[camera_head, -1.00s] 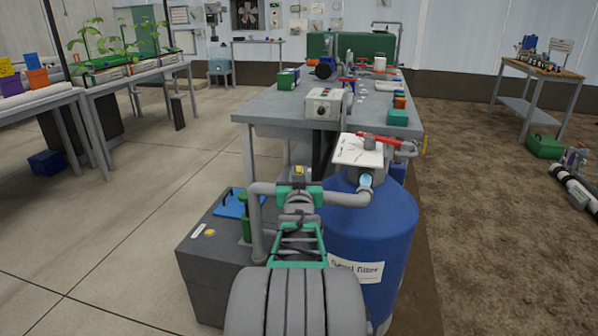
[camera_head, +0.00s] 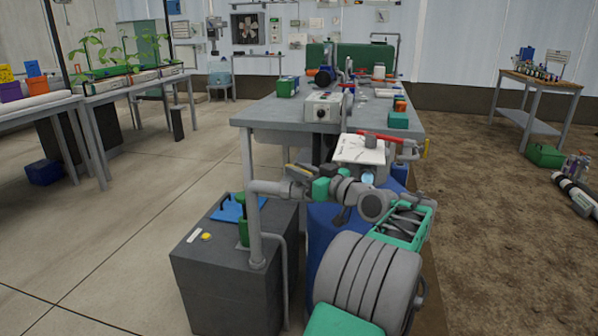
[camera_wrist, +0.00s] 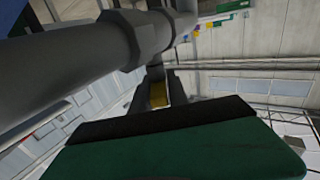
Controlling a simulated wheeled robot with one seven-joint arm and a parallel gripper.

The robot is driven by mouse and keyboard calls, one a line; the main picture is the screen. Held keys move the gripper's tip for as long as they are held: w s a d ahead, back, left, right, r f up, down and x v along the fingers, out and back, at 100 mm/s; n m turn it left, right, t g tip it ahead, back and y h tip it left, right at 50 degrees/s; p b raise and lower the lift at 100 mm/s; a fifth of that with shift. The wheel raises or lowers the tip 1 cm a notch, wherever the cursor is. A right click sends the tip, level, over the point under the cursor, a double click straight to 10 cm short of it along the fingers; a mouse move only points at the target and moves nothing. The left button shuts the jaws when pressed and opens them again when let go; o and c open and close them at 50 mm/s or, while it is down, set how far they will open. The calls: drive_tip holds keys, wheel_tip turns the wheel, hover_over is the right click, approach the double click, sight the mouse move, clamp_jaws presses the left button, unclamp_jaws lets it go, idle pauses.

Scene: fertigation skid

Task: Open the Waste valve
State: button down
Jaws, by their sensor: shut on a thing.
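A grey pipe (camera_head: 272,188) rises beside the dark box and bends right toward the blue tank. A valve with a yellow handle sits on this pipe; in the head view it is largely hidden by my gripper (camera_head: 302,180). In the wrist view the yellow handle (camera_wrist: 158,95) sits between the two dark fingers of my gripper (camera_wrist: 157,88), which are shut on it, just below the grey pipe (camera_wrist: 75,55). My gripper comes at the valve from the right. I cannot read any label naming the Waste valve.
The blue tank (camera_head: 325,228) stands behind my arm, with a white card (camera_head: 360,149) and a red handle (camera_head: 395,138) above it. The dark grey box (camera_head: 228,275) stands left of the pipe. A grey workbench (camera_head: 270,117) is behind.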

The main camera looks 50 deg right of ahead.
drive_tip(key=shift+y, duration=0.4)
drive_tip(key=c, duration=1.4)
unclamp_jaws()
drive_tip(key=shift+o, duration=0.2)
drive_tip(key=shift+f, duration=0.1)
